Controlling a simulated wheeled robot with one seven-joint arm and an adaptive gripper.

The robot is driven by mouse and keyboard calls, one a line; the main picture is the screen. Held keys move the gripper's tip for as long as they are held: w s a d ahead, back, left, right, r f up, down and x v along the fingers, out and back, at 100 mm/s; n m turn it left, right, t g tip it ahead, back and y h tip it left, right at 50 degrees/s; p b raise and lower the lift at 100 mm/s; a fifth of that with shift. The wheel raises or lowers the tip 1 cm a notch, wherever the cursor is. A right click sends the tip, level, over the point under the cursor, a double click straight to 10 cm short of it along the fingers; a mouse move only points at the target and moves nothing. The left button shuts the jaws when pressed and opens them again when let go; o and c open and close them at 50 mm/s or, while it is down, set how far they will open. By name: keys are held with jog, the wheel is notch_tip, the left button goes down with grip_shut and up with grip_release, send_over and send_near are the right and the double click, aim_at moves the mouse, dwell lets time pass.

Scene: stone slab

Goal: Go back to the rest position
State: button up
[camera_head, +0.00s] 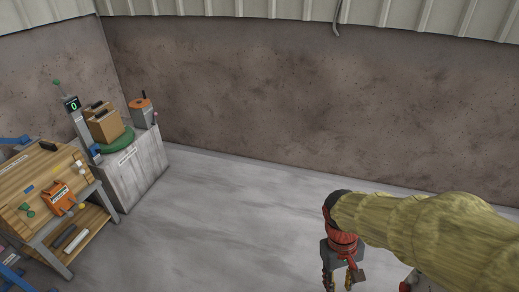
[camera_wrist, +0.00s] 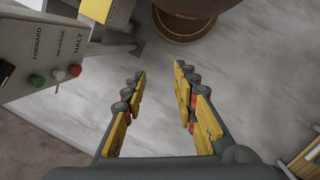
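My gripper (camera_head: 340,277) hangs at the lower right in the head view, at the end of my arm in its yellow-green sleeve. In the wrist view my gripper (camera_wrist: 160,95) shows its two yellow-padded fingers spread apart with bare grey floor between them. It is open and holds nothing. In the head view the fingertips run to the bottom edge of the picture.
In the wrist view a control box (camera_wrist: 45,50) with buttons is at the left and a round brown object (camera_wrist: 185,25) is at the top. In the head view a wooden workbench (camera_head: 35,165) and a grey cabinet (camera_head: 135,170) stand left. Mid-floor is clear.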

jog(key=s+a+r+m+t+y+b, duration=0.1)
jog(key=r+t+b, duration=0.4)
jog(key=b, duration=0.5)
jog(key=s+a+m+t, duration=0.1)
jog(key=s+t, duration=0.1)
jog(key=shift+s+a+r+y, duration=0.15)
jog(key=shift+s+r+y, duration=0.15)
jog(key=shift+r, duration=0.05)
